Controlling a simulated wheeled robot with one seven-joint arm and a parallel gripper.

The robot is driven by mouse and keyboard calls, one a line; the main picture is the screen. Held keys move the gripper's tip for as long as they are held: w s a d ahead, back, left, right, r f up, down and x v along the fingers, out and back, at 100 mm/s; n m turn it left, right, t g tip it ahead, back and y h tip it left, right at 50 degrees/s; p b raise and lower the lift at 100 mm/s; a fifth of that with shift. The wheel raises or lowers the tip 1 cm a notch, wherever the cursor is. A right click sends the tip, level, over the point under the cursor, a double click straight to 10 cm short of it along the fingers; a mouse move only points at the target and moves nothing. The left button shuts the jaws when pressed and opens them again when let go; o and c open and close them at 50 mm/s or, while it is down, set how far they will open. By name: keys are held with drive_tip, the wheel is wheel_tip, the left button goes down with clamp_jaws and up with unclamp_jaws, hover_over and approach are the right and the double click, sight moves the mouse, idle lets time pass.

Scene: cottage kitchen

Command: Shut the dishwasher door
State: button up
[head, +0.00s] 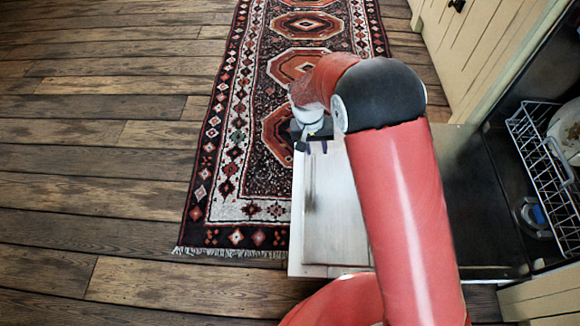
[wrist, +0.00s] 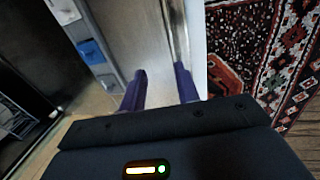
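The dishwasher door (head: 330,215) is folded down and open, lying roughly flat out from the dishwasher in the head view. My arm hides its middle. In the wrist view the door (wrist: 140,38) shows as a grey metal panel with a pale outer edge at its right. My gripper (head: 314,147) is at the door's far outer corner, pointing toward it. In the wrist view the two purple fingers of my gripper (wrist: 160,86) are spread apart with nothing held between them. Whether they touch the door I cannot tell.
A white wire rack (head: 550,170) with a plate stands inside the dishwasher at the right. Cream cabinets (head: 480,45) are beyond it. A patterned red rug (head: 235,150) lies beside and partly under the door. The wooden floor (head: 110,150) at left is clear.

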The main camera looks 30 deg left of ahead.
sight(313, 169)
drive_tip(key=f, duration=0.4)
drive_tip(key=f+b, duration=0.1)
drive_tip(key=f, duration=0.4)
drive_tip(key=shift+s+a+f, duration=0.1)
drive_tip(key=shift+a+f, duration=0.1)
drive_tip(key=shift+f, duration=0.1)
clamp_jaws()
